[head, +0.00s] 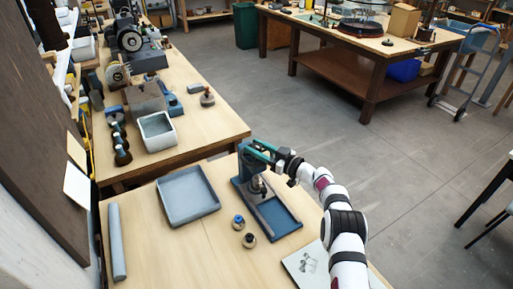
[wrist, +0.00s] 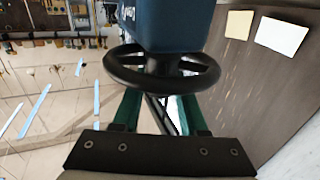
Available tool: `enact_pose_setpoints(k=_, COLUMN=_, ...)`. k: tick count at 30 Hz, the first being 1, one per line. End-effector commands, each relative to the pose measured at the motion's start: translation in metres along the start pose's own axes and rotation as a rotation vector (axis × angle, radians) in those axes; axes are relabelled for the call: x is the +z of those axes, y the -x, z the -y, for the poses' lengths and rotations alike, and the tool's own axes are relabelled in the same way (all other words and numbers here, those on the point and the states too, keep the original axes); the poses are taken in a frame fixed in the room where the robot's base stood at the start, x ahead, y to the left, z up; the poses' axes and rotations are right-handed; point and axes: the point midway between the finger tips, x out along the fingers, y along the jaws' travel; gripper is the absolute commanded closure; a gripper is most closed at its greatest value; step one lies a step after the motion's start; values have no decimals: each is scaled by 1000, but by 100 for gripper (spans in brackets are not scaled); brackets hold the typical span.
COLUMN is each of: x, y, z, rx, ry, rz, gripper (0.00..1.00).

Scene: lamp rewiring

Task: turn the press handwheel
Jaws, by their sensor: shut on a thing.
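The press (head: 246,165) is a blue column on a blue base plate, standing on the near bench in the head view. In the wrist view the black handwheel (wrist: 115,72) spans the middle of the picture, in front of the blue press head (wrist: 168,25). My gripper (head: 262,150) reaches the top of the press from the right in the head view. In the wrist view its two green fingers (wrist: 160,108) lie on either side of the wheel's middle, shut on the handwheel. The exact contact is partly hidden by the rim.
A grey tray (head: 218,207) lies left of the press. Two small round parts, one blue-topped (head: 239,221) and one dark (head: 249,240), sit in front of it. A grey roll (head: 117,240) lies at the bench's left, and a white sheet (head: 300,262) at the right.

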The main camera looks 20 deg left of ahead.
Motion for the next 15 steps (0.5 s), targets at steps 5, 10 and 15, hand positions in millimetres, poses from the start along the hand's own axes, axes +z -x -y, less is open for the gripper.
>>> enact_pose_setpoints(k=5, x=0, y=0, z=0, rx=-1, ry=1, rz=-1, gripper=100)
enact_pose_setpoints(k=10, x=0, y=0, z=0, rx=-1, ry=1, rz=-1, gripper=29)
enact_pose_setpoints(k=15, x=0, y=0, z=0, rx=0, ry=1, rz=-1, gripper=28)
